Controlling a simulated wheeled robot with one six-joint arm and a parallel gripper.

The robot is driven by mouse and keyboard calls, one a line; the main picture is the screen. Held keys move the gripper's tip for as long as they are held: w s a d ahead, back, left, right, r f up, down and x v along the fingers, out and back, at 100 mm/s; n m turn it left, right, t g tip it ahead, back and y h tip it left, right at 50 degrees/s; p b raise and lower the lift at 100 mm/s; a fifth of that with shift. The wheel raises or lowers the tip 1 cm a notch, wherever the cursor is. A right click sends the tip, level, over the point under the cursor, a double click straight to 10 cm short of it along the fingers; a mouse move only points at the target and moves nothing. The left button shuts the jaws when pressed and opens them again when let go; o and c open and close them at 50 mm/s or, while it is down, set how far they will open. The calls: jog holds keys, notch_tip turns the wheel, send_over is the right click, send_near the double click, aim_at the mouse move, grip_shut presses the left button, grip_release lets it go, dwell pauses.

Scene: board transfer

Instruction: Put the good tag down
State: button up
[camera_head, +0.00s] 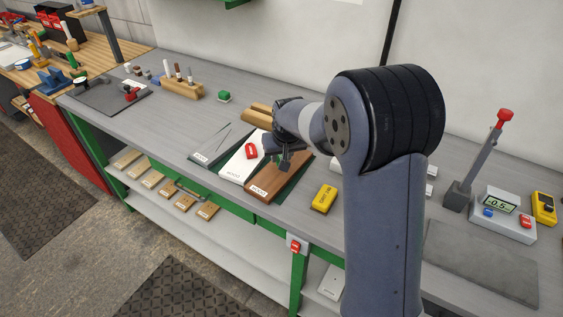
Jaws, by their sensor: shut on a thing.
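My gripper (280,160) is low over the brown board (262,189), at its upper part. It is shut on the good tag, which is mostly hidden behind the fingers; only a hint of green shows there. I cannot tell whether the tag touches the board. A white board (237,172) lies just left of the brown one, with a red tag (251,151) on it.
A yellow device (324,198) lies right of the brown board. A green block (224,97) and a wooden rack (182,89) stand behind, to the left. A lever press (460,190) and a scale (502,216) are at the right.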

jog(key=shift+f, duration=1.9)
jog(key=shift+f, duration=0.2)
jog(key=o, duration=1)
jog(key=shift+c, duration=0.2)
jog(key=v, duration=1.2)
jog(key=shift+r+b, duration=0.2)
jog(key=shift+b, duration=0.25)
